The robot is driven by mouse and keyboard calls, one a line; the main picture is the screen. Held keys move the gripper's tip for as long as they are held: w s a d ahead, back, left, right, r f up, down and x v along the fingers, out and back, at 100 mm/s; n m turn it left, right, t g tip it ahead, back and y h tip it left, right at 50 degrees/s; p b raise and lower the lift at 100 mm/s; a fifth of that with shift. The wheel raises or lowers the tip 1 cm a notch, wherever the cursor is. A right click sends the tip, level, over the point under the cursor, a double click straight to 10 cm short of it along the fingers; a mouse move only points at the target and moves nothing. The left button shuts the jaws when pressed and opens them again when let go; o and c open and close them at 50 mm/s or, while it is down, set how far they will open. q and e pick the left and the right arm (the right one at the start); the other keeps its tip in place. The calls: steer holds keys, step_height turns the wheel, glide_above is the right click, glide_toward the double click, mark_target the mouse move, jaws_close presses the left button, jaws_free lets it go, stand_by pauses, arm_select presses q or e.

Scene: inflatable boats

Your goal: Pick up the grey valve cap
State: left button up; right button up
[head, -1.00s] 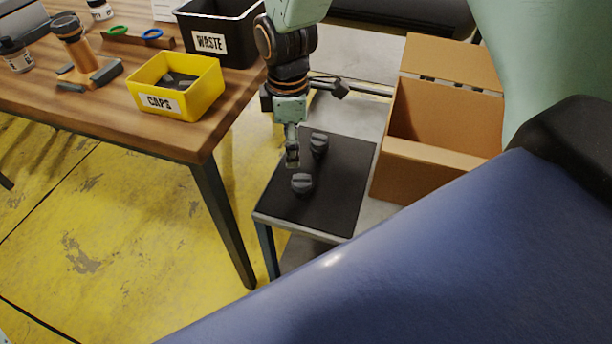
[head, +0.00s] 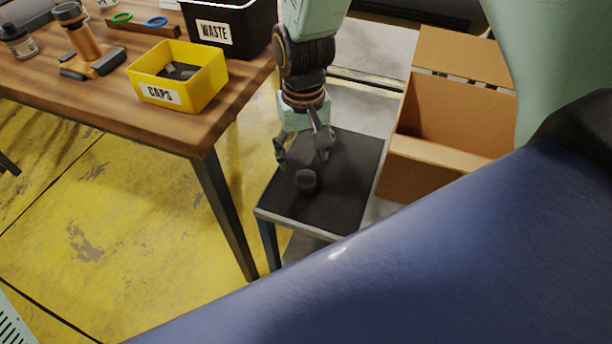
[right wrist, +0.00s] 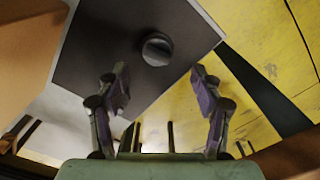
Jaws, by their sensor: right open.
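A grey valve cap (head: 306,181) lies on the black top of a small side table (head: 345,180). In the right wrist view the round cap (right wrist: 157,48) sits ahead of the fingertips, in line with the gap between them. My right gripper (head: 303,152) hangs over the table, its fingers spread and empty; in the wrist view the gripper (right wrist: 161,88) is also open. The cap is apart from both fingers. A second cap seen earlier near the back of the table is not clearly visible now; the gripper covers that area. My left gripper is not in view.
A yellow CAPS bin (head: 208,84) with dark pieces inside and a black WASTE bin (head: 247,32) stand on the wooden table (head: 120,118). An open cardboard box (head: 440,151) stands close to the right of the side table. A blue inflatable boat tube (head: 400,255) fills the foreground.

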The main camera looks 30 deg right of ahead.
mark_target(305, 171)
steer(key=f+b, duration=0.1)
steer(key=f, duration=0.1)
steer(key=f+b, duration=0.1)
steer(key=f, duration=0.1)
steer(key=f+b, duration=0.1)
steer(key=f, duration=0.1)
steer(key=shift+w+d, duration=0.25)
steer(key=shift+c, duration=0.5)
steer(key=c, duration=0.7)
